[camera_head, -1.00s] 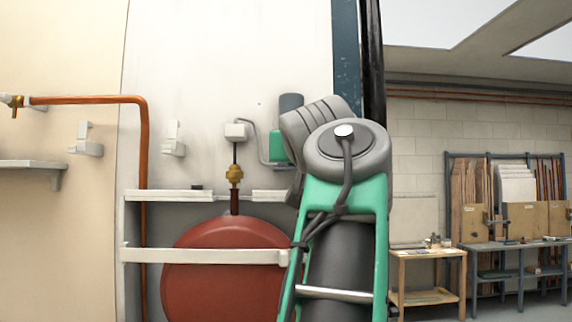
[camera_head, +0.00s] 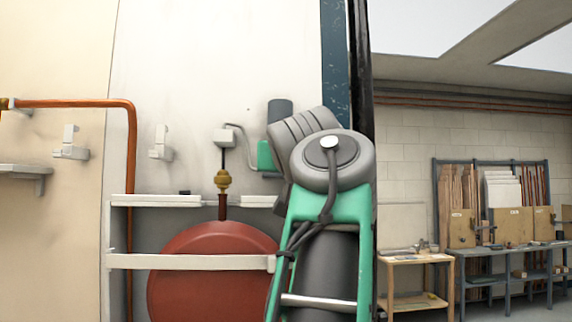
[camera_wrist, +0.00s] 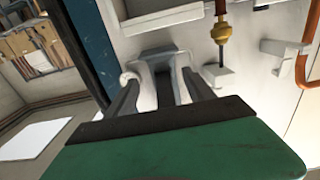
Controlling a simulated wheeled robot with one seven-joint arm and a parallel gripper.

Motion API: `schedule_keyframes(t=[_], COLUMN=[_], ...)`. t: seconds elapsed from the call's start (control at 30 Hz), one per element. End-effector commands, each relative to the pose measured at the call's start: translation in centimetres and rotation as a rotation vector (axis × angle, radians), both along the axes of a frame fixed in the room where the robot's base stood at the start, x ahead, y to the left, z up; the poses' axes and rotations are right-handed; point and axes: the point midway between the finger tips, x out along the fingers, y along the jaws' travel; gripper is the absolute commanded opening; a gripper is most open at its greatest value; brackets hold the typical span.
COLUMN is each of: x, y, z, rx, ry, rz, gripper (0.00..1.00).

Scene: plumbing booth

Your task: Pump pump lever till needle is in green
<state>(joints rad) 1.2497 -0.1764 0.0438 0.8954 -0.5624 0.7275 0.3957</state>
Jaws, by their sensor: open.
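My gripper (camera_wrist: 160,75) shows in the wrist view with its two dark fingers apart. A grey part (camera_wrist: 165,88) lies between or behind the fingers; I cannot tell whether it is the pump lever or whether they touch it. In the head view my arm hides my gripper. A green unit with a dark cylinder (camera_head: 280,109) is on the wall, partly behind my arm. No gauge needle or green zone can be made out.
A red round tank (camera_head: 215,270) sits behind a white bar (camera_head: 190,262). Above it are a brass fitting (camera_head: 222,180) and a white box (camera_head: 224,137). A copper pipe (camera_head: 131,150) runs on the left. A wooden table (camera_head: 418,260) stands at right.

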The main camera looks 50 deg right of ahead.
Motion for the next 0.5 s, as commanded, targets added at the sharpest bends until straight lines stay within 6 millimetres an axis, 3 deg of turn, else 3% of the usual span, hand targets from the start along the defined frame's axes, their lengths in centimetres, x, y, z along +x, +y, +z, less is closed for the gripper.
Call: schedule_keyframes(t=[0.17, 0.5], x=[-0.7, -4.6], y=[0.6, 4.6], z=[0.3, 0.4], rx=[-0.004, -0.005], ry=[-0.003, 0.0], rz=[-0.004, -0.009], gripper=[0.62, 0.62])
